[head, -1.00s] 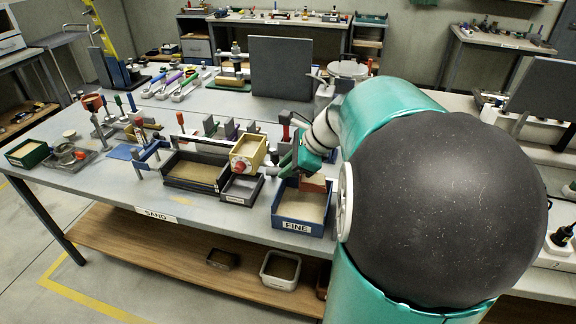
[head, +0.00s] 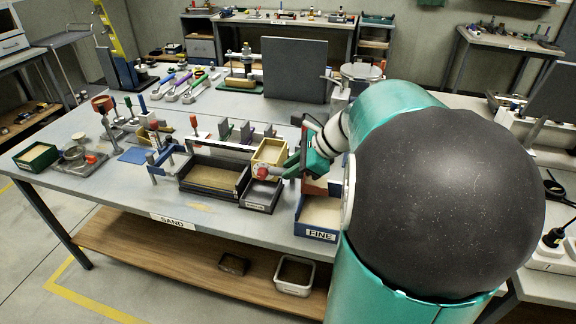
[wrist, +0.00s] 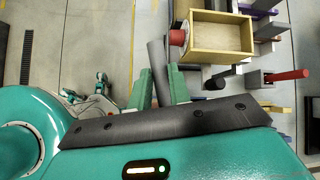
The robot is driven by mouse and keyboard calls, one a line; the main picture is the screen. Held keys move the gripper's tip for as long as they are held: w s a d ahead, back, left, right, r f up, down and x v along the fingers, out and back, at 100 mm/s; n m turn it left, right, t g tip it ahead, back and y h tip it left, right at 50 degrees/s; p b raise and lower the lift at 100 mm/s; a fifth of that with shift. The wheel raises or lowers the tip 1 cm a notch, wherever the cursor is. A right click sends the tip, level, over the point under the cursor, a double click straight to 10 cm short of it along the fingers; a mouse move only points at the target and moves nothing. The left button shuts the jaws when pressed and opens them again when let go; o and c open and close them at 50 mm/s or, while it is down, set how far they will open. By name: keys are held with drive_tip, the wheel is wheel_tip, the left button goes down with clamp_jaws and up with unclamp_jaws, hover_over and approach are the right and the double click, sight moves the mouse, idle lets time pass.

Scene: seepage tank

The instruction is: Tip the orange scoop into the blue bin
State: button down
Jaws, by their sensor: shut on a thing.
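The blue bin (head: 321,235), labelled FINE, stands at the table's front edge with pale sand-like stuff in it. My gripper (head: 296,164) is above its rear left side, beside the yellow box. It is shut on a grey bar (wrist: 157,62), seemingly the scoop's handle, seen between the green fingers in the wrist view (wrist: 160,88). An orange-brown part of the scoop (head: 316,187) shows below the gripper over the back of the bin. My arm hides the bin's right side and part of the scoop. I cannot see into the scoop or tell its exact tilt.
A yellow box (head: 270,151) with a red knob (head: 260,172) is raised close left of my gripper; it also shows in the wrist view (wrist: 220,43). A small grey tray (head: 261,196) and a dark sand tray (head: 212,178) lie left of the bin. A dark panel (head: 294,70) stands behind.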

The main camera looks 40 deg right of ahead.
sight(324, 188)
drive_tip(key=shift+s+d+f+t+y, duration=0.3)
drive_tip(key=shift+s+d+t+y, duration=0.15)
drive_tip(key=shift+d+t+y, duration=0.25)
drive_tip(key=shift+s+d+m, duration=0.2)
drive_tip(key=shift+s+m, duration=0.1)
drive_tip(key=shift+d+f+t+y, duration=0.2)
drive_tip(key=shift+d+t+y, duration=0.05)
drive_tip(key=shift+t+y, duration=0.15)
drive_tip(key=shift+s+d+f+t+y, duration=0.25)
drive_tip(key=shift+s+d+t+y, duration=0.15)
drive_tip(key=shift+s+y, duration=0.1)
drive_tip(key=shift+d+f+t+y, duration=0.25)
drive_tip(key=shift+d+t+y, duration=0.05)
drive_tip(key=shift+d+t, duration=0.15)
drive_tip(key=shift+s+d+r+m+t+y, duration=0.25)
drive_tip(key=shift+s+d+r+t+y, duration=0.05)
drive_tip(key=shift+s+d+t+y, duration=0.4)
drive_tip(key=shift+s+d+r+m+t+y, duration=0.3)
drive_tip(key=shift+s+d+t+y, duration=0.25)
drive_tip(key=shift+d+y, duration=0.15)
